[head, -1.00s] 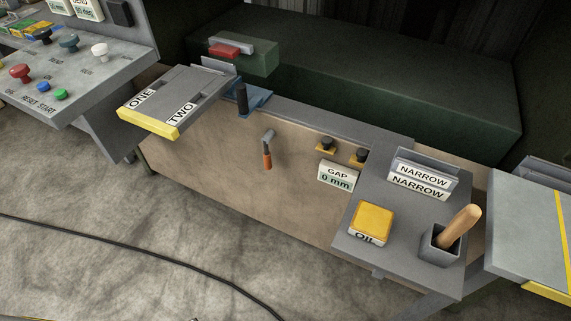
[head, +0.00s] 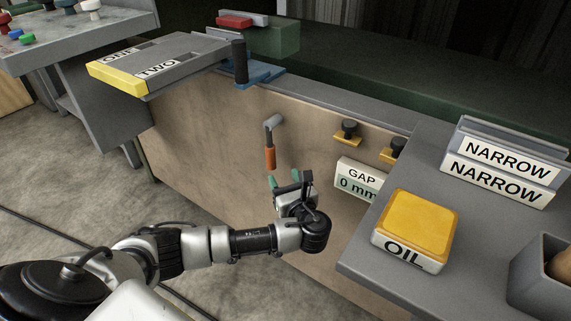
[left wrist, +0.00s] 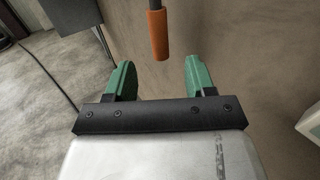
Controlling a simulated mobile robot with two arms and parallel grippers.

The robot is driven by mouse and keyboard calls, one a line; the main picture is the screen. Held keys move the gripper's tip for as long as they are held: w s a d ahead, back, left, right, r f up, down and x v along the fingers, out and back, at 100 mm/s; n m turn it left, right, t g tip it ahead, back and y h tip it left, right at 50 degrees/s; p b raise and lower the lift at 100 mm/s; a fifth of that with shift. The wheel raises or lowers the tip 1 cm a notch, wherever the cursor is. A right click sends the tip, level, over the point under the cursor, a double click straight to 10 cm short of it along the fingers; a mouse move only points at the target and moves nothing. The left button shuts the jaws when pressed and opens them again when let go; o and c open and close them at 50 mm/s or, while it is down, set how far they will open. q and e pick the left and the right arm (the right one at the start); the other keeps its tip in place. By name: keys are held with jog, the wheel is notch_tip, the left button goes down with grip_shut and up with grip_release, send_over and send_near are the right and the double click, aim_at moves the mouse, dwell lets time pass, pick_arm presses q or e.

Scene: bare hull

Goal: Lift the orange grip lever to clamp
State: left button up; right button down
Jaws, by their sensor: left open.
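The orange grip lever (head: 270,157) hangs down from a grey pivot on the tan front panel (head: 215,150) in the head view. In the left wrist view its orange grip (left wrist: 158,36) shows at the top, between and beyond the fingertips. My left gripper (head: 287,182) is just below the lever in the head view. Its green fingers (left wrist: 158,78) are open, with nothing between them, and appear apart from the grip. My right gripper is not in view.
A GAP 0 mm sign (head: 358,181) and two black knobs are on the panel to the right. A grey shelf (head: 365,262) with a yellow OIL box (head: 418,222) juts out at right. A ONE/TWO tray (head: 150,92) juts out at upper left.

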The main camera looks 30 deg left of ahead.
aim_at(272, 160)
pick_arm(q)
jog(key=b+x, duration=0.2)
jog(key=x, duration=0.7)
jog(key=shift+w+a, duration=0.35)
jog(key=shift+a, duration=0.25)
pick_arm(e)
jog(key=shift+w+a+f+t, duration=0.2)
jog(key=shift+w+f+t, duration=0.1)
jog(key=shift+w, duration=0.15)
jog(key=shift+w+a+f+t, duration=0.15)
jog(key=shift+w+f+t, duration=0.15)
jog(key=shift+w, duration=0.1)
pick_arm(q)
jog(key=shift+c, duration=0.5)
grip_shut()
